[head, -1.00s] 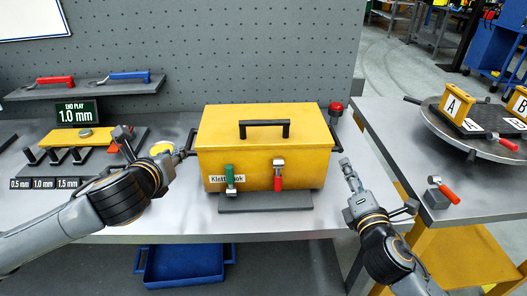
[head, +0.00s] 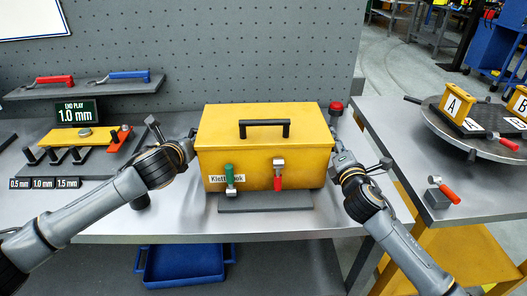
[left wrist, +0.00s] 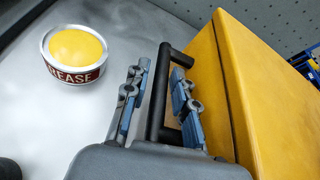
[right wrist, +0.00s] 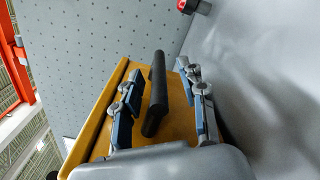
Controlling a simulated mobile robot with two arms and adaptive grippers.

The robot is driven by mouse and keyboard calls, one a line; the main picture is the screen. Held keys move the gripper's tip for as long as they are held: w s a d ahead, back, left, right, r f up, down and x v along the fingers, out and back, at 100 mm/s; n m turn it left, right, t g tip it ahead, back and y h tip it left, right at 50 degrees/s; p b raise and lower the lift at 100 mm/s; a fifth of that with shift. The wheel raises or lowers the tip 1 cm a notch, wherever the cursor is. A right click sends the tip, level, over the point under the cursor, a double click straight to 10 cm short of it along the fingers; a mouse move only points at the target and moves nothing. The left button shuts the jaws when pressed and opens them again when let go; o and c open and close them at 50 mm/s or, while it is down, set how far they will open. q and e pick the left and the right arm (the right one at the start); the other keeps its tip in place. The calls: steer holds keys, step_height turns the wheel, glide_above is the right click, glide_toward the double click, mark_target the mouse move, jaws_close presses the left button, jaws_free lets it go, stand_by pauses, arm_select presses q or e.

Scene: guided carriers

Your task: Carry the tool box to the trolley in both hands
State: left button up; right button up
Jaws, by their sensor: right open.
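The yellow tool box (head: 262,133) stands closed on a dark base plate (head: 265,203) on the grey bench. It has a black top handle and a black bar handle on each end. My left gripper (head: 190,148) is at the left end; in the left wrist view its open fingers (left wrist: 158,100) stand either side of the left bar handle (left wrist: 160,88). My right gripper (head: 340,160) is at the right end; in the right wrist view its open fingers (right wrist: 160,105) straddle the right bar handle (right wrist: 157,95) with gaps. I cannot tell for certain which cart is the trolley.
A green clamp (head: 229,178) and a red clamp (head: 278,177) sit at the box's front. A grease tin (left wrist: 76,52) stands left of the box. A red button (head: 336,108) is behind its right end. A yellow-framed table (head: 390,128) stands right; a blue cart (head: 497,50) is far back.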

arm_select(q)
steer(key=shift+c, duration=0.3)
arm_select(e)
steer(key=shift+c, duration=0.2)
arm_select(q)
steer(key=c, duration=0.4)
arm_select(e)
steer(key=c, duration=0.4)
arm_select(q)
jaws_close()
arm_select(e)
steer(key=c, duration=0.3)
steer(key=shift+f, duration=0.1)
jaws_close()
steer(key=shift+f, duration=0.1)
